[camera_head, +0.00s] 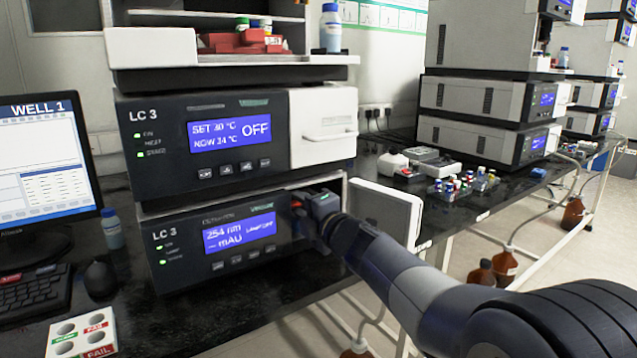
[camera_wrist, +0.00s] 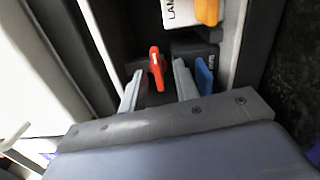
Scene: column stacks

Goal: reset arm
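My gripper (camera_head: 312,210) is at the open front compartment of the lower LC 3 unit (camera_head: 222,240), whose white door (camera_head: 388,212) stands swung out to the right. In the wrist view my gripper (camera_wrist: 158,88) has its two grey fingers apart. A red lever (camera_wrist: 156,66) shows between and just beyond the fingertips; I cannot tell if they touch it. A blue part (camera_wrist: 204,76) is beside the right finger. An orange part (camera_wrist: 207,12) by a white label with cut-off lettering is at the top. My arm hides part of the compartment in the head view.
The upper LC 3 unit (camera_head: 230,135) sits directly above, its display reading OFF. A monitor (camera_head: 45,165), a mouse (camera_head: 100,280) and a white PASS/FAIL block (camera_head: 82,335) are at left. Vials (camera_head: 462,186) and more instrument stacks (camera_head: 490,140) are at right.

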